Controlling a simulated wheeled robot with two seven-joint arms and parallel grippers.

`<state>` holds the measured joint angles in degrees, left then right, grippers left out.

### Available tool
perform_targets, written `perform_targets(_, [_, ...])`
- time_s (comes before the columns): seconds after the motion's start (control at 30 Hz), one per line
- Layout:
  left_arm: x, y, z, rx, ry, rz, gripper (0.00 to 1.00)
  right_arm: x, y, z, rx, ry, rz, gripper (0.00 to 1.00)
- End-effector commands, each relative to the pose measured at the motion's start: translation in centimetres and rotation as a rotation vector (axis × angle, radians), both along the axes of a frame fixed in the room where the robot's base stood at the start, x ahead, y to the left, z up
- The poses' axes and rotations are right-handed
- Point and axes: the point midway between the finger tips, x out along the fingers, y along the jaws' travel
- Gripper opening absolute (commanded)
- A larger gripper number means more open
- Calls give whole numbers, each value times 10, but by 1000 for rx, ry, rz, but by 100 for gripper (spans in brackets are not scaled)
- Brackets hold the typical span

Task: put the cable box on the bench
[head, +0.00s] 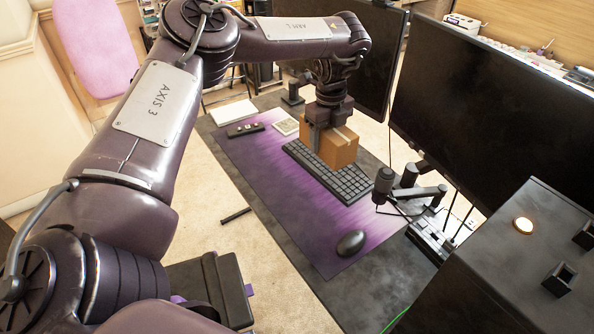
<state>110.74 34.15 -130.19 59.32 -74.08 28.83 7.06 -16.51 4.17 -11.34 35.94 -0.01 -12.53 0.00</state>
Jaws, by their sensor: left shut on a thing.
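The cable box, a small brown cardboard box (340,153), is in my left gripper (329,128). My left arm reaches across from the left, and the gripper points down with its fingers shut on the box. The box is over the black keyboard (349,186) and hides part of it. I cannot tell whether its underside touches the keys. I cannot tell for sure which surface is the bench. My right gripper is not in view.
A black case (490,285) fills the lower right. Part of the mat near the mouse is clear.

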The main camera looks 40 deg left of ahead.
Motion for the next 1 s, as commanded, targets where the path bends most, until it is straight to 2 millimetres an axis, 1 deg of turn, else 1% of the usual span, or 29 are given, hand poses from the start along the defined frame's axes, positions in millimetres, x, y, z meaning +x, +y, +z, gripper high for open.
perform_targets(0.03, [0,0,-11,0,0,0,34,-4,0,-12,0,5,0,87])
perform_targets(0.1, [0,0,-20,0,0,0,34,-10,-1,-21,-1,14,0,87])
perform_targets(0.23, [0,0,-31,0,0,0,34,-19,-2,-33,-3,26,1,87])
perform_targets(0.37, [0,0,-38,0,1,1,34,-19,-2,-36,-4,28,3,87])
perform_targets(0.47, [-1,1,-52,1,5,0,34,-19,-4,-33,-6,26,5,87])
perform_targets(0.57, [-1,0,-76,2,7,0,34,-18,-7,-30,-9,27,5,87])
perform_targets(0.8, [-1,0,-141,3,5,-1,34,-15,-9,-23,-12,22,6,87])
perform_targets(0.9, [-1,0,-165,2,4,0,34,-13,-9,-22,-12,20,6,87])
perform_targets(1.0, [0,0,-181,2,3,-1,34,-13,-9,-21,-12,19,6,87])
